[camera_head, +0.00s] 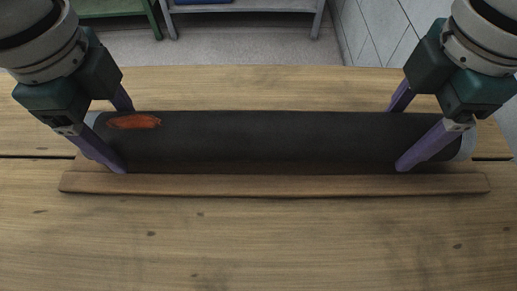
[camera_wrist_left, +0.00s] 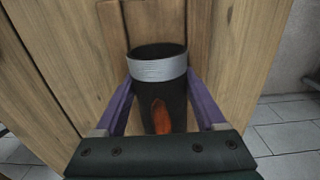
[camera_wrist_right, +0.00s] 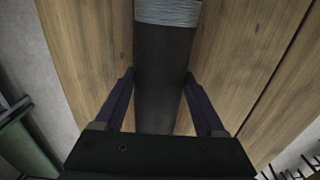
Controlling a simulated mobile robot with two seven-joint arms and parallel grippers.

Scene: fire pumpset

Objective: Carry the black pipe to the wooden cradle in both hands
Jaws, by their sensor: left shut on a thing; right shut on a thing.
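The black pipe (camera_head: 265,137) lies lengthwise across the middle of the head view, with an orange-red patch near its left end. A grey band shows at a pipe end in the left wrist view (camera_wrist_left: 158,68) and in the right wrist view (camera_wrist_right: 167,12). My left gripper (camera_head: 124,140) is shut around the pipe near its left end. My right gripper (camera_head: 398,138) is shut around it near its right end. The wooden cradle's front rail (camera_head: 275,184) runs along the pipe's near side. I cannot tell whether the pipe rests in the cradle or hangs just above it.
The cradle is on a wooden table (camera_head: 300,240) with bare top in front of and behind it. Beyond the table are a green-framed stand (camera_head: 110,8) and a grey-framed stand (camera_head: 245,10) on the floor. A pale panelled wall (camera_head: 385,30) is at the back right.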

